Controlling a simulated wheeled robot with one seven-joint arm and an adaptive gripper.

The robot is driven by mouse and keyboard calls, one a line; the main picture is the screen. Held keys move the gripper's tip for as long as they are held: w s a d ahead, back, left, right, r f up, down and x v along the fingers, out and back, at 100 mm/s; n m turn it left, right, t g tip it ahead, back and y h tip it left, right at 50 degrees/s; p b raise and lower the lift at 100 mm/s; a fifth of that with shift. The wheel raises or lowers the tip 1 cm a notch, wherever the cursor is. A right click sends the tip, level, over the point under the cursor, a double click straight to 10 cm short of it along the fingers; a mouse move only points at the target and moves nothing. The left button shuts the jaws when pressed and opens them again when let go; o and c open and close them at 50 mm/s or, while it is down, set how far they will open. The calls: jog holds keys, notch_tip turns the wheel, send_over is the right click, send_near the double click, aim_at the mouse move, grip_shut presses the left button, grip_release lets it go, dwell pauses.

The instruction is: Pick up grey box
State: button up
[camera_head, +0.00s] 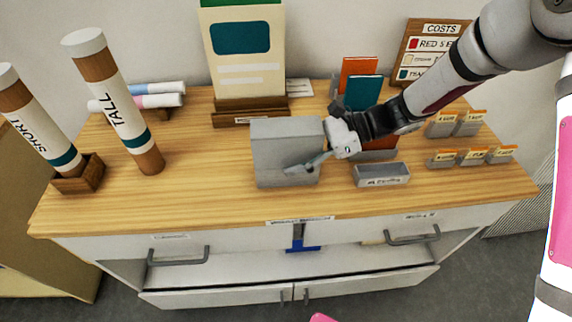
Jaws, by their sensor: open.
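The grey box (272,150) stands upright on the wooden tabletop, a little left of the middle of the picture. My arm reaches in from the upper right, and my gripper (318,158) is at the box's right side. The jaws are open. A grey finger shows across the lower right of the box's front face. The other finger is hard to make out and seems hidden by the box. I cannot tell whether the visible finger touches the box.
A small labelled grey tray (383,180) sits close right of the gripper. Orange (359,73) and teal (363,92) booklets stand behind. A green-topped board (240,50) stands behind the box. TALL (124,112) and SHORT (40,135) tubes stand left. The table front is clear.

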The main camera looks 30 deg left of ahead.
grip_shut()
dwell(0.7)
